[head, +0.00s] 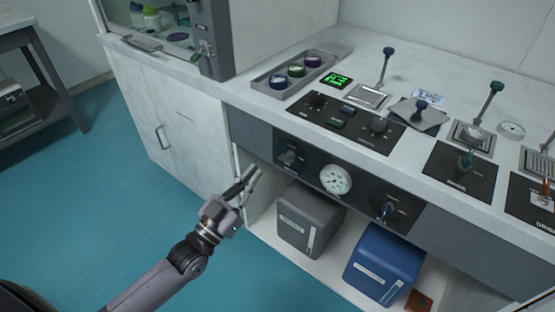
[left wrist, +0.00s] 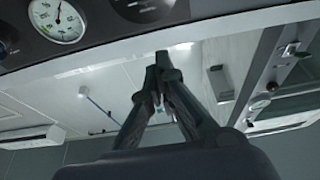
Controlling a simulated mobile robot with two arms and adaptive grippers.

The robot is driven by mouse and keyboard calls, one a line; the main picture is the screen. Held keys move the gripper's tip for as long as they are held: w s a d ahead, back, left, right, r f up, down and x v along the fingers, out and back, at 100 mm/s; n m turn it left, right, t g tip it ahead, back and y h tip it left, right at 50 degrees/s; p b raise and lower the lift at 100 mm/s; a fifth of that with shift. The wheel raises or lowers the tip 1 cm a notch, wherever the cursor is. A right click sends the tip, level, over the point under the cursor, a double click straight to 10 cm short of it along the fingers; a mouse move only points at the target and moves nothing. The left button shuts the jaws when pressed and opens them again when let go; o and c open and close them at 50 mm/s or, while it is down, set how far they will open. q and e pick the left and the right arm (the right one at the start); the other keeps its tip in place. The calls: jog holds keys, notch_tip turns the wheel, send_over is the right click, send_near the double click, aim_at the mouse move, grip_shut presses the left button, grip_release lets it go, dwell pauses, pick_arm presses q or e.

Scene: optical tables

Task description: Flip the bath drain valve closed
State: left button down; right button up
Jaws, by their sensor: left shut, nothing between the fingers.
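A valve handle with an orange-brown lever (head: 546,187) stands on a black panel at the right edge of the head view. The lettering beside it is cut off but seems to begin like "DRAIN", so it may be the bath drain valve. Whether it is open or closed I cannot tell. My left gripper (head: 250,177) is in front of the cabinet's open lower bay, far to the left of that handle and lower than the worktop. Its fingers also show in the left wrist view (left wrist: 160,65), with tips together and nothing between them. My right gripper is not in view.
The front panel carries knobs and a round gauge (head: 336,179), also in the left wrist view (left wrist: 58,20). A grey box (head: 308,220) and blue box (head: 383,268) sit below. Floor at left is clear.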

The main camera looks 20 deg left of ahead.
pick_arm(q)
notch_tip(320, 180, up, 3)
send_over(286, 160)
jog(key=s+a, duration=0.2)
jog(key=shift+d+r, duration=0.1)
jog(key=shift+w+d+f+b, duration=0.1)
jog(key=shift+w+f+b, duration=0.1)
jog(key=shift+f, duration=0.45)
jog(key=shift+w+f+b, duration=0.1)
jog(key=shift+f+b, duration=0.1)
jog(key=shift+f, duration=0.4)
jog(key=shift+s+f, duration=0.1)
jog(key=shift+f, duration=0.65)
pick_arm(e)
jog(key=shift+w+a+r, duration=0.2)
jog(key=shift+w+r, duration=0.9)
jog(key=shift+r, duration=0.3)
pick_arm(q)
jog(key=shift+f+n, duration=0.1)
jog(key=shift+n, duration=0.2)
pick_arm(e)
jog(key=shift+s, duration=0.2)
